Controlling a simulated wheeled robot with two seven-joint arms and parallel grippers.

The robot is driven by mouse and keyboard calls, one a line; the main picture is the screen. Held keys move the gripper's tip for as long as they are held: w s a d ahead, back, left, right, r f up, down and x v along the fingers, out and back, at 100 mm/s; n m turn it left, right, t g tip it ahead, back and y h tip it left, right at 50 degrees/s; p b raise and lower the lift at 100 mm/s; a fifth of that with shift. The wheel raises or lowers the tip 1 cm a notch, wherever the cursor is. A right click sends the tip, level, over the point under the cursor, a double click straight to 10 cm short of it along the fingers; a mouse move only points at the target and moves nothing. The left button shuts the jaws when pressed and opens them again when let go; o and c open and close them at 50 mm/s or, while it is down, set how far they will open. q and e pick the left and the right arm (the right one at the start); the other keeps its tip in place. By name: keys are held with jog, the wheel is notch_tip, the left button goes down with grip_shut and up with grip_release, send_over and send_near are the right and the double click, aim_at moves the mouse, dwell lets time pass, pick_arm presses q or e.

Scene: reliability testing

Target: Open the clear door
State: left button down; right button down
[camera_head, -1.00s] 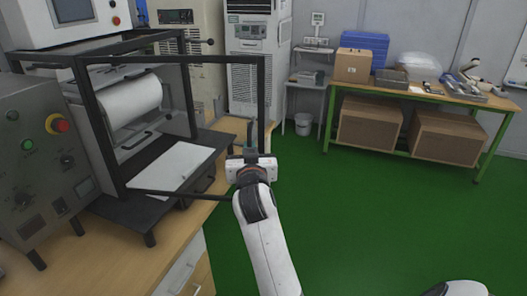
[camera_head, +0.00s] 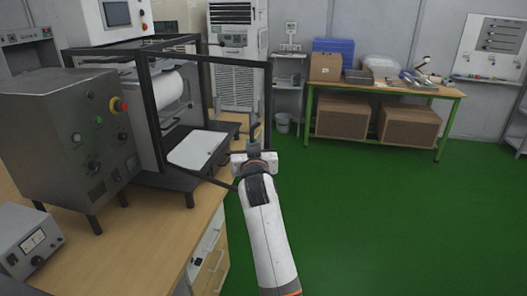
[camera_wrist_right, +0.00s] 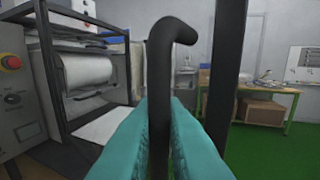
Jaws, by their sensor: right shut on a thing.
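The clear door (camera_head: 268,105) is a see-through panel in a black frame on the front of the dark machine (camera_head: 165,100). It stands swung out from the machine, with its free upright edge to the right. My right gripper (camera_head: 253,142) is at that free edge, shut around the black handle bar (camera_wrist_right: 158,70). In the right wrist view, my teal finger pads (camera_wrist_right: 158,125) lie on both sides of the bar, with the door's upright post just to the right. My left gripper is not in view.
Inside the machine are a white roll (camera_head: 174,86) and a pale flat plate (camera_head: 197,149). A grey control box (camera_head: 65,130) with a red knob stands left on the wooden bench (camera_head: 130,235). Green floor (camera_head: 370,220) is open to the right; a green-legged table (camera_head: 390,88) stands behind.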

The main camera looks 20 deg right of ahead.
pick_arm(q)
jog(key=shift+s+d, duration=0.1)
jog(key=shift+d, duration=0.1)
pick_arm(e)
jog(key=shift+s+a+r, duration=0.1)
jog(key=shift+a+r, duration=0.05)
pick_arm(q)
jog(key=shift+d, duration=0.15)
pick_arm(e)
jog(key=c, duration=1.6)
grip_release()
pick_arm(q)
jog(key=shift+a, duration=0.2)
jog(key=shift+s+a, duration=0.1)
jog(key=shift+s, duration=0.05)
pick_arm(e)
jog(key=shift+f, duration=0.2)
